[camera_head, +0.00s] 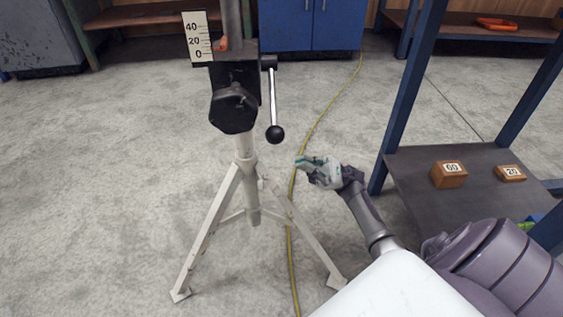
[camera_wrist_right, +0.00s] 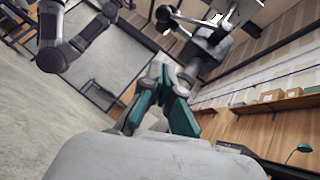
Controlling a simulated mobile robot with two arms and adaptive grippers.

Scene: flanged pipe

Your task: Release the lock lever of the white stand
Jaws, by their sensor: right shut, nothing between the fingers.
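The white stand (camera_head: 247,178) is a tripod on the concrete floor, with a black head (camera_head: 235,85) around a grey upright post. The lock lever (camera_head: 272,98) is a metal rod on the head's right side. It hangs nearly straight down, ending in a black ball knob (camera_head: 275,134). My right gripper (camera_head: 303,162) is shut and empty, below and right of the knob, apart from it. In the right wrist view its green-padded fingers (camera_wrist_right: 165,75) point toward the blurred stand head (camera_wrist_right: 213,40). My left gripper does not show.
A white scale plate (camera_head: 197,38) marked 0 to 40 is beside the post, with an orange pointer (camera_head: 220,44). A blue-framed shelf (camera_head: 405,100) with wooden blocks (camera_head: 449,175) stands at right. A yellow hose (camera_head: 318,120) crosses the floor. The floor left of the stand is clear.

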